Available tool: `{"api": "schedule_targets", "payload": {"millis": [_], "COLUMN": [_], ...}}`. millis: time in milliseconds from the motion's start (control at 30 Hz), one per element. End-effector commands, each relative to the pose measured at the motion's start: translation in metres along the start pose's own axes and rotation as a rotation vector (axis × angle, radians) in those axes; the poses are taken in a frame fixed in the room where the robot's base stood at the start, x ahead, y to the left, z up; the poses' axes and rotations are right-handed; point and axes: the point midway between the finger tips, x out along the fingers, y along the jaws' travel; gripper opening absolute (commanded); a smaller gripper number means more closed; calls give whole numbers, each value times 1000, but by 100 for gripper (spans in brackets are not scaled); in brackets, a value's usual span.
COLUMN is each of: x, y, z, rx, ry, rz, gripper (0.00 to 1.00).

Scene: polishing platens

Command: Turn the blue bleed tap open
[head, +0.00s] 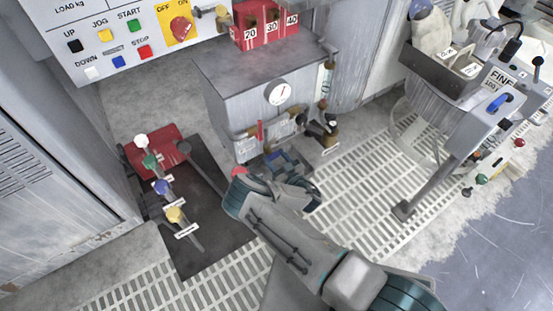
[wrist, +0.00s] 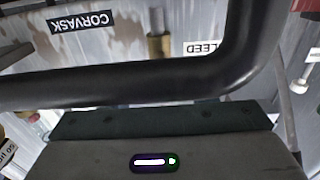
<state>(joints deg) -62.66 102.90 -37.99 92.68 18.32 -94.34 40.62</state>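A small blue part (head: 283,160) shows low in front of the grey cabinet, just beyond the end of my arm. I cannot tell whether it is the bleed tap's handle. In the wrist view an upside-down label, partly hidden and reading "LEED" (wrist: 203,48), sits beside a brass fitting (wrist: 158,38). No blue handle shows there; a thick dark curved bar crosses in front and hides part of that area. My gripper (head: 272,183) is low at the cabinet's front. Its fingers cannot be made out in either view, nor whether it touches anything.
The grey cabinet (head: 229,98) carries a dial gauge (head: 279,92), a red handle (head: 260,131) and a red numbered block (head: 266,25). Levers with white, green, blue (head: 161,187) and yellow knobs stand left. A blue handle (head: 500,104) is on the right-hand unit. Grated floor lies between.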

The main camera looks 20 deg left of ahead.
Motion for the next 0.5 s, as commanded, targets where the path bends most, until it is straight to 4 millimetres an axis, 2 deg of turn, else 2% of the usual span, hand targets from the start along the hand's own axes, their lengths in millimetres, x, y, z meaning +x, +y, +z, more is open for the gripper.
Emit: {"api": "schedule_targets", "payload": {"millis": [267, 500], "x": [0, 0], "y": [0, 0], "z": [-1, -2], "rx": [-21, -136], "ry": [0, 1], "rz": [0, 1], "gripper": [28, 28]}}
